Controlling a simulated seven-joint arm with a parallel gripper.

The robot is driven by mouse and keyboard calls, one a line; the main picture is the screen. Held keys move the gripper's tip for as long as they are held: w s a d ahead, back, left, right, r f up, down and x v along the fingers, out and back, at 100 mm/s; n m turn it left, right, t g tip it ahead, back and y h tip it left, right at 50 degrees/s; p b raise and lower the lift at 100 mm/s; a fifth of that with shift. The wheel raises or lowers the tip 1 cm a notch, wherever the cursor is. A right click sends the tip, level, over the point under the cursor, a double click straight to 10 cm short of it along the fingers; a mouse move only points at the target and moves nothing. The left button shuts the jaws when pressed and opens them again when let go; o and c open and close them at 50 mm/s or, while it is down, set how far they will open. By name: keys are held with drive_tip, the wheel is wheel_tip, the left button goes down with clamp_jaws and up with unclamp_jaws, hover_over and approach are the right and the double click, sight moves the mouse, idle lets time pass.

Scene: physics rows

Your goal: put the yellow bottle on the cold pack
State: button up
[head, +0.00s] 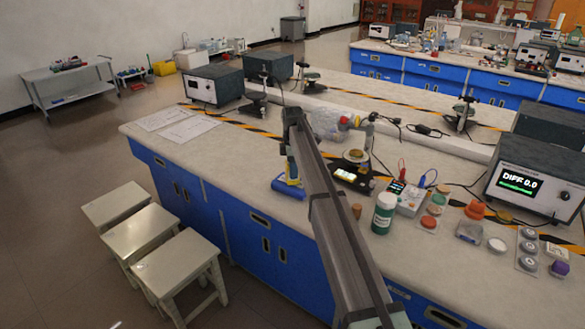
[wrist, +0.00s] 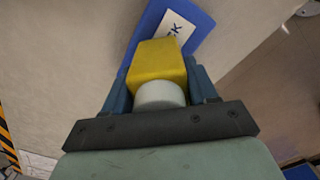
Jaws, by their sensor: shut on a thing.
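The yellow bottle (wrist: 158,62) with a white cap (wrist: 158,95) is between the two fingers of my gripper (wrist: 160,78), which is shut on it. The cap faces my gripper's palm. The cold pack (wrist: 189,22) is a flat blue slab with a white label, beyond the bottle in the wrist view. The bottle covers part of it. In the head view the cold pack (head: 287,189) lies on the bench near its front edge.
A clear bag (head: 325,122) lies behind. Bare benchtop (head: 225,155) is to the left. Several stools (head: 150,240) stand in front.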

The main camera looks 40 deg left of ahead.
drive_tip(key=shift+f, duration=0.1)
drive_tip(key=o, duration=1.2)
wheel_tip(320, 180, up, 12)
drive_tip(key=shift+r, duration=0.15)
